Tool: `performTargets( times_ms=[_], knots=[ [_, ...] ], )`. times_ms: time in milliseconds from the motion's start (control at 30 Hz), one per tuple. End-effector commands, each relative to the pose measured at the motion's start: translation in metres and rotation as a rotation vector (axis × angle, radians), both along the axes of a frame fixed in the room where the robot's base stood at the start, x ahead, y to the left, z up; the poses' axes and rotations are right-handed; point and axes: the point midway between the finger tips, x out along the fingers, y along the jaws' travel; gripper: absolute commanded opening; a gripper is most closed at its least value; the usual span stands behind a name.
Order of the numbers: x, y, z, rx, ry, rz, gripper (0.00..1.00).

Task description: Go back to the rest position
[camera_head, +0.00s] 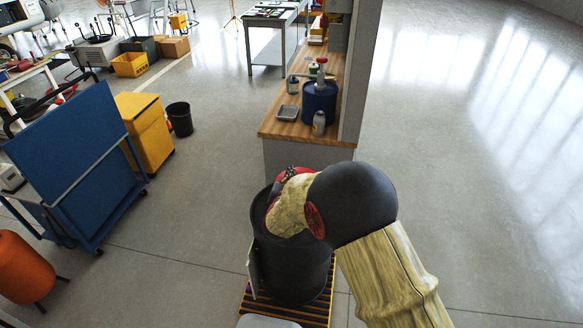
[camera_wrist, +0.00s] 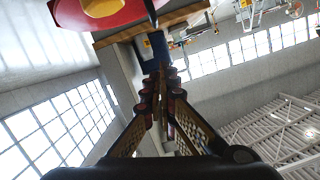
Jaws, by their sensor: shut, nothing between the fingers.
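My gripper (camera_wrist: 163,80) shows in the wrist view with its two patterned fingers drawn together and nothing visible between the tips. In the head view my arm, in a pale sleeve with a dark rounded joint, reaches up from the lower right and bends left over a black drum (camera_head: 292,270). The arm hides part of the drum's top, and the gripper is mostly hidden there. I cannot tell the gap between arm and drum.
A wooden-topped bench (camera_head: 275,126) holds a blue container (camera_head: 319,103) and a grey tray (camera_head: 287,113), beside a partition (camera_head: 358,70). Floor right is clear.

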Motion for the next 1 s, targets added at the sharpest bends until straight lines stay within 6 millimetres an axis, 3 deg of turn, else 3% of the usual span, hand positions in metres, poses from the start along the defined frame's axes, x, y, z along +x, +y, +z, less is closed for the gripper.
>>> performTargets(
  times_ms=[200,433,567,633,733,800,900,1000],
  knots=[
    [-0.028,0.005,0.007,0.001,0.000,0.001,0.00],
    [-0.034,0.005,0.007,0.002,0.002,0.000,0.00],
    [-0.038,0.013,-0.009,0.013,0.062,0.025,0.00],
    [-0.045,0.024,-0.031,0.020,0.144,0.069,0.00],
    [-0.075,0.043,-0.079,0.014,0.327,0.169,0.00],
    [-0.103,0.057,-0.099,0.009,0.456,0.248,0.00],
    [-0.144,0.067,-0.103,-0.002,0.613,0.354,0.00],
    [-0.186,0.062,-0.090,-0.018,0.754,0.440,0.00]
  ],
)
